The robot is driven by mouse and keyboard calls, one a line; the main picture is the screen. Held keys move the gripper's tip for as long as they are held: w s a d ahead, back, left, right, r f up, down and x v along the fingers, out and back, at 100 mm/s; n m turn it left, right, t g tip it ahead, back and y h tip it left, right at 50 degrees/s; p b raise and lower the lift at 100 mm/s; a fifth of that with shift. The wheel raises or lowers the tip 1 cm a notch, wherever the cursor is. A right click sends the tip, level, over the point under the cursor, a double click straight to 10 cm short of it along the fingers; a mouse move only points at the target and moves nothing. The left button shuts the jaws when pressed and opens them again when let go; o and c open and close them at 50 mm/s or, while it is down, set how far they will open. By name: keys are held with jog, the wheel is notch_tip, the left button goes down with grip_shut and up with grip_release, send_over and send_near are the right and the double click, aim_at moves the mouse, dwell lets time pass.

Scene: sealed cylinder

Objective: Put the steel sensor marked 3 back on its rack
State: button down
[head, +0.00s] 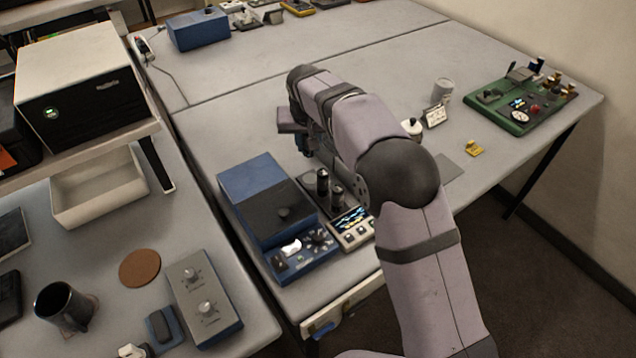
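I cannot read a 3 on anything, so I cannot tell for sure which thing is the steel sensor. A pale metallic cylinder (442,90) stands upright at the back right of the middle table, beside a small tilted label card (435,116). Two dark upright cylinders (322,182) stand in a small dark holder (309,181) beside the blue box; it may be the rack. My gripper (303,145) is over the middle table, left of my arm. It is mostly hidden by my own arm links, and its fingers and anything between them cannot be made out.
A blue instrument box (248,181) and a small screen unit (352,226) stand near the holder. A green board (523,97) with parts is at the far right. A white round item (411,128), grey plate (447,168) and yellow piece (474,148) lie between.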

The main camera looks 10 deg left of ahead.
jog(key=shift+d+f+p, duration=0.1)
jog(key=shift+f+p, duration=1.3)
jog(key=shift+f, duration=3.25)
jog(key=shift+f, duration=0.1)
jog(key=shift+f, duration=0.15)
jog(key=c, duration=1.5)
grip_release()
jog(key=shift+o, duration=0.2)
jog(key=shift+r, duration=0.3)
jog(key=b+v, duration=0.3)
jog(key=v, duration=0.9)
jog(key=shift+w+d, duration=0.1)
